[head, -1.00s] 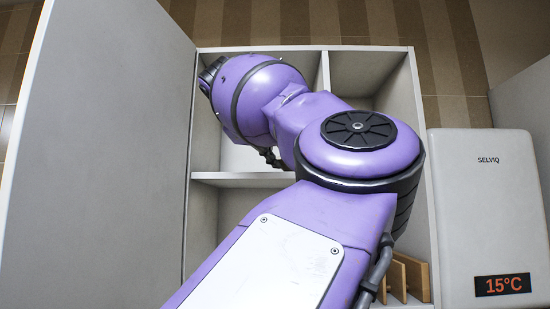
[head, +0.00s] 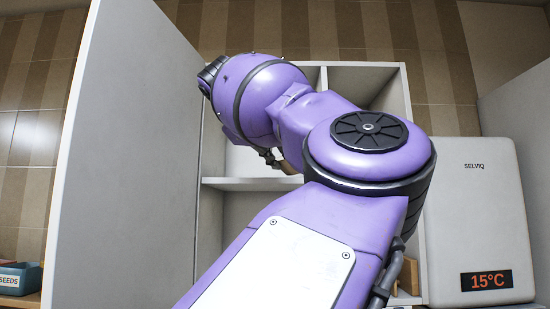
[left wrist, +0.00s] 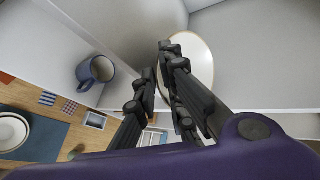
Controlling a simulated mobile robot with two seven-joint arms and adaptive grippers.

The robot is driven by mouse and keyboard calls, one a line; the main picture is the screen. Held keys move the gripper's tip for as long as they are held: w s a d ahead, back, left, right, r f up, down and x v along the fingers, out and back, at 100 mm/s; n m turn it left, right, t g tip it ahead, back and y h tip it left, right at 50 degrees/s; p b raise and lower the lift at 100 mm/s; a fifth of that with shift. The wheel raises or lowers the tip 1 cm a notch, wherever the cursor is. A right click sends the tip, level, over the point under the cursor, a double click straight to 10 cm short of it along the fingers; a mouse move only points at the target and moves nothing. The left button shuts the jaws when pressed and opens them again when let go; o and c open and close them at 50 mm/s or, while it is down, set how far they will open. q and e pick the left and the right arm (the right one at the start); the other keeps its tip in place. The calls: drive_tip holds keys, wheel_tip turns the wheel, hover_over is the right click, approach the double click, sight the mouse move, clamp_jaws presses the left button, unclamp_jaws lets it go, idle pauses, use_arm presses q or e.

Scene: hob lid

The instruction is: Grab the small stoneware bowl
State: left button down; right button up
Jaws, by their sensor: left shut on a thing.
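The small stoneware bowl (left wrist: 200,66) shows in the left wrist view as a pale round shape with a thin brownish rim, partly hidden by my fingers. My left gripper (left wrist: 161,66) is shut on its near side, with one finger overlapping the bowl and the other just left of it. In the head view my left gripper (head: 268,157) is mostly hidden behind my purple arm, inside the open cabinet. A small brown patch shows beside it; I cannot tell whether it is the bowl. My right gripper is in neither view.
A blue mug (left wrist: 95,72) stands left of the bowl in the wrist view. The cabinet door (head: 130,150) stands open at left. A shelf board (head: 250,184) divides the cabinet. A white SELVIQ unit (head: 475,215) is at right, a blue seeds box (head: 18,278) at lower left.

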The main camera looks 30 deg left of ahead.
use_arm(q)
drive_tip(key=c, duration=2.3)
unclamp_jaws()
drive_tip(key=shift+w, duration=0.1)
drive_tip(key=o, duration=0.5)
drive_tip(key=shift+o, duration=0.2)
drive_tip(key=shift+s, duration=0.2)
drive_tip(key=v, duration=0.7)
drive_tip(key=shift+s, duration=0.15)
drive_tip(key=shift+r, duration=0.1)
